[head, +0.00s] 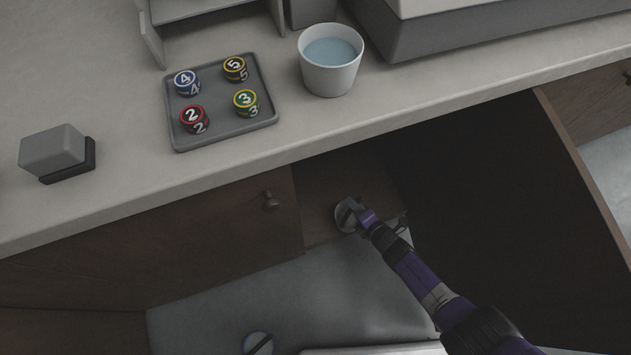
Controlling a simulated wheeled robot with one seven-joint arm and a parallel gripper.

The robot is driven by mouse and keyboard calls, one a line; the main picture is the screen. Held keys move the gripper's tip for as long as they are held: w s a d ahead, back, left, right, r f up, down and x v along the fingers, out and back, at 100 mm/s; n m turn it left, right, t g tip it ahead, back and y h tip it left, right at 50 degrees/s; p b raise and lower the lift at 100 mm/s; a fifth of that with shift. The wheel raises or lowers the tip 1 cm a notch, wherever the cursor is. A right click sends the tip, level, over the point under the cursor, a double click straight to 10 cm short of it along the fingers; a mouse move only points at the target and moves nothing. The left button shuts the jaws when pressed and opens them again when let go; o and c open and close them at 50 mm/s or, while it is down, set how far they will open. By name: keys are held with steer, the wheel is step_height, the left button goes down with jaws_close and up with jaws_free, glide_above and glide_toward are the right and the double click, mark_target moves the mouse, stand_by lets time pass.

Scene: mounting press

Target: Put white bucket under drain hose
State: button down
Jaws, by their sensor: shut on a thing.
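The grip itself is partly hidden by my purple arm, and I cannot tell for sure what this thing is. No drain hose can be made out in the dark cabinet.
The open cabinet door (510,215) stands right of my arm. A grey tray (223,133) with several numbered pots and a grey block (55,152) are on the counter. A pale round thing (258,343) shows at the bottom edge. Grey floor left of my arm is mostly clear.

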steer(key=s+a+f+n+g+y+p, duration=0.1)
steer(key=s+f+n+y+p, duration=0.15)
steer(key=s, duration=1.15)
steer(key=w+a+b, duration=0.3)
steer(key=w+b, duration=0.4)
steer(key=w, duration=0.3)
steer(key=w+a+b, duration=0.3)
steer(key=w+b, duration=0.5)
steer(key=w, duration=0.2)
steer(key=w+a+b, duration=0.4)
steer(key=w+b, duration=0.4)
steer(key=w, duration=0.2)
steer(key=shift+w, duration=0.2)
steer(key=shift+a+h, duration=0.1)
steer(key=shift+h, duration=0.15)
steer(key=shift+f, duration=0.1)
steer(key=c, duration=1.7)
jaws_free()
